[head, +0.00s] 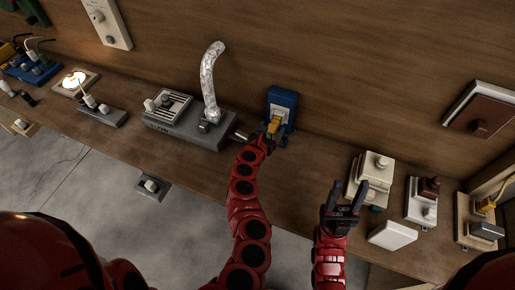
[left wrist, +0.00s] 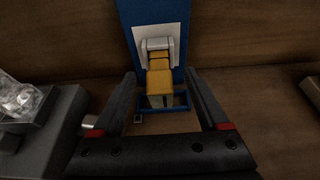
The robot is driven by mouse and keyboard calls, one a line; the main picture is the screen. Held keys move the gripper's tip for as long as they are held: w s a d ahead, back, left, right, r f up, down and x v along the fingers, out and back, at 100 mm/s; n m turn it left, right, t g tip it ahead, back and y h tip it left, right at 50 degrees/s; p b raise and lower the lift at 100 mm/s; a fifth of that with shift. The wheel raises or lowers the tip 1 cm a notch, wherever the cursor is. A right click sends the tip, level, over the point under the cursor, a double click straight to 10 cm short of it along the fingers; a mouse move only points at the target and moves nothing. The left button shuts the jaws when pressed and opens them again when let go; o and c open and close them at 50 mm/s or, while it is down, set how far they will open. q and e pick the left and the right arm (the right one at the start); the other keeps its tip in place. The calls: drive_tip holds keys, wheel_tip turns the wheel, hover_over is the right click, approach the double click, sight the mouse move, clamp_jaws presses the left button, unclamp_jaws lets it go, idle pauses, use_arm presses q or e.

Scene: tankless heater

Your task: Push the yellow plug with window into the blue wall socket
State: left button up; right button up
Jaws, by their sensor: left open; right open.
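The blue wall socket (head: 283,98) stands against the wooden back wall, and its blue back plate also shows in the left wrist view (left wrist: 126,18). It has a light grey face. The yellow plug (left wrist: 160,83) is at the front of this grey face, above the socket's blue lower frame; I cannot tell how deep it sits. My left gripper (head: 270,130) is at the socket. In the left wrist view its two dark fingers (left wrist: 165,92) are apart, one on each side of the plug, with gaps visible. My right gripper (head: 344,193) is open and empty above the bench's front.
A grey heater unit (head: 190,127) with a clear ribbed hose (head: 211,75) stands left of the socket. White and beige fixtures (head: 369,183) stand right of my right gripper, with a white block (head: 392,235) nearby. Bare bench lies between socket and fixtures.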

use_arm(q)
drive_tip(key=p+v, duration=0.1)
drive_tip(key=v, duration=1.2)
drive_tip(key=shift+c, duration=0.4)
